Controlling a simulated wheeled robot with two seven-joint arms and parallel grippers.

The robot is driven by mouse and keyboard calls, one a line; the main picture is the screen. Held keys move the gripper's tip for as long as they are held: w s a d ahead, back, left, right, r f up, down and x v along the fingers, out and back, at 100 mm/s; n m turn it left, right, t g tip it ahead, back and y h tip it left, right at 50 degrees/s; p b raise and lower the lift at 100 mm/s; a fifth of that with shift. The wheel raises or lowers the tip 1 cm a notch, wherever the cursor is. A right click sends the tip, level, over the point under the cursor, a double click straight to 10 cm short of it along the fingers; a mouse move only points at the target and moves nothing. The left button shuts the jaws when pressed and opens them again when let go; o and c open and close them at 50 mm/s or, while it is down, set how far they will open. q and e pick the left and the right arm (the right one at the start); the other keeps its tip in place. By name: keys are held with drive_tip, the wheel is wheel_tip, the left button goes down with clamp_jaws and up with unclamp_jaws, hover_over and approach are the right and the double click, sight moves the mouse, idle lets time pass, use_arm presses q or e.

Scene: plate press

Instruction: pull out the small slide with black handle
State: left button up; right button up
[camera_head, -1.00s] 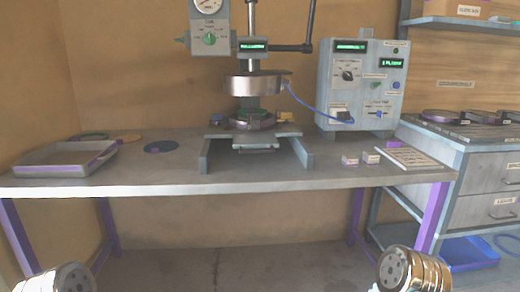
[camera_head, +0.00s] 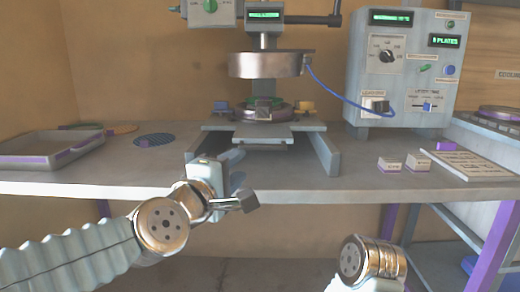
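The small slide (camera_head: 263,133) is a light grey plate at the front of the press base, between its two grey legs. A dark strip shows below its front edge; I cannot clearly make out the black handle. My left gripper (camera_head: 236,169) is in front of the table edge, left of and nearer than the slide, and apart from it. Its fingers look spread with nothing between them. Only a joint of my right arm shows at the bottom right; its gripper is out of view.
The press's round upper plate (camera_head: 270,64) hangs above the base. A control box (camera_head: 403,75) stands right, joined by a blue cable. A grey tray (camera_head: 45,150) lies left. Small labelled blocks (camera_head: 390,164) and a white sheet (camera_head: 475,165) lie right. The table front is mostly clear.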

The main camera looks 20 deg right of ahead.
sight(262, 149)
use_arm(q)
drive_tip(key=x, duration=1.3)
drive_tip(key=shift+w+f+p, duration=0.1)
drive_tip(key=shift+f+p, duration=0.05)
drive_tip(key=shift+p, duration=0.2)
clamp_jaws()
